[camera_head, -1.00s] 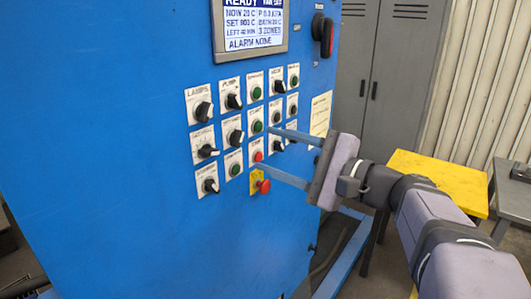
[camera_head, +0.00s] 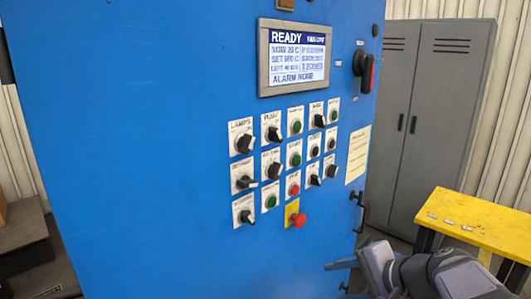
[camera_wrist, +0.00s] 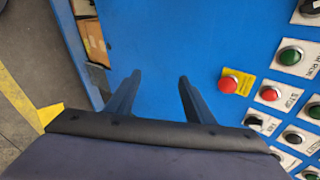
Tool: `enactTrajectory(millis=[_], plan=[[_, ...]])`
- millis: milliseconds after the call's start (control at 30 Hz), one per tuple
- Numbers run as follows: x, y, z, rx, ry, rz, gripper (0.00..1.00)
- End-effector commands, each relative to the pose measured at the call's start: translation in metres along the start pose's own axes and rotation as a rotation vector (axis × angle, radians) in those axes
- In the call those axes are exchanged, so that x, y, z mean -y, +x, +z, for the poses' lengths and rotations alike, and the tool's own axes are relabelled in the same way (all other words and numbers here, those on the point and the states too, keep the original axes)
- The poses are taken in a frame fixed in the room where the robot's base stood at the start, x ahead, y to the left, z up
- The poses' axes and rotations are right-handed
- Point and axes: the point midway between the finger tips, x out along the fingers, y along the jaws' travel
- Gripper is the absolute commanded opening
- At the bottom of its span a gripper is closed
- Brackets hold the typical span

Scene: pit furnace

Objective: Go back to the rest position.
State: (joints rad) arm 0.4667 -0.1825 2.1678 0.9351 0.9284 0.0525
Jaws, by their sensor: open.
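My gripper (camera_head: 343,265) is low at the right of the head view, below and to the right of the control panel's buttons. In the wrist view its two fingers (camera_wrist: 160,80) stand apart with nothing between them. The blue control cabinet (camera_head: 130,150) carries rows of knobs and buttons, and a red emergency button (camera_head: 298,220) on a yellow plate. That red button also shows to the right of the fingers in the wrist view (camera_wrist: 229,84). The screen (camera_head: 298,58) reads READY and ALARM NONE.
A yellow table (camera_head: 470,235) with small pieces on it stands at the right. Grey lockers (camera_head: 440,110) are behind it. A dark handle (camera_head: 360,210) sticks out near the cabinet's right edge. A red and black switch (camera_head: 365,72) is above it.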

Motion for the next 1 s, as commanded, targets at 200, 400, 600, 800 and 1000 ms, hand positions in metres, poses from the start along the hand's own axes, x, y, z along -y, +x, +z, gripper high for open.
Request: enactTrajectory(millis=[200,400,600,800,1000], plan=[[-0.125,0.011,0.002,-0.001,-0.275,0.389,0.48],[-0.208,0.009,0.023,0.114,-0.579,0.662,0.48],[-0.252,0.016,0.072,0.310,-0.823,0.790,0.48],[-0.244,0.029,0.095,0.371,-0.931,0.779,0.48],[-0.241,0.033,0.103,0.387,-0.966,0.774,0.48]])
